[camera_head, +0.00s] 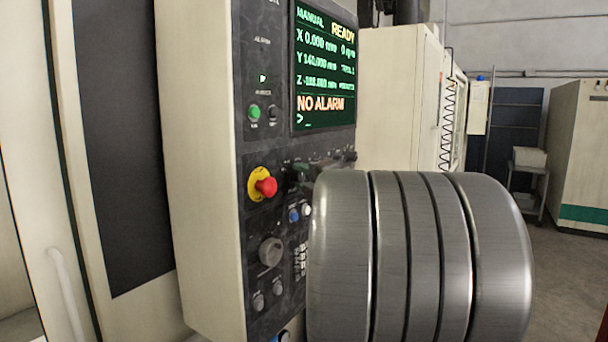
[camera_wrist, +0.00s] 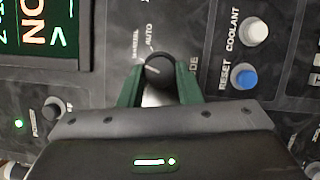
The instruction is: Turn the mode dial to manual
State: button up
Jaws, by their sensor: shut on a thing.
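The mode dial (camera_wrist: 159,66) is a black round knob on the dark control panel, in the upper middle of the wrist view. The words MANUAL, partly blurred, and AUTO stand above it. A pale mark on the knob points to the left, towards the MANUAL side. My gripper (camera_wrist: 160,80) has its two green fingers on either side of the knob, shut on it. In the head view the screen (camera_head: 325,75) reads MANUAL, READY and NO ALARM. There the dial is hard to make out behind my gripper and arm.
A red emergency stop (camera_head: 265,187) on a yellow ring sits left of the dial area. White coolant (camera_wrist: 254,32) and blue reset (camera_wrist: 243,76) buttons lie close to the right finger in the wrist view. A larger grey knob (camera_head: 270,251) is lower on the panel.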

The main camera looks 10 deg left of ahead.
jog(key=o, duration=1)
jog(key=b+v, duration=0.3)
jog(key=v, duration=1)
jog(key=shift+s+d, duration=0.25)
jog(key=shift+d, duration=0.05)
jog(key=p+x, duration=0.3)
jog(key=x, duration=1.1)
jog(key=shift+s+d, duration=0.15)
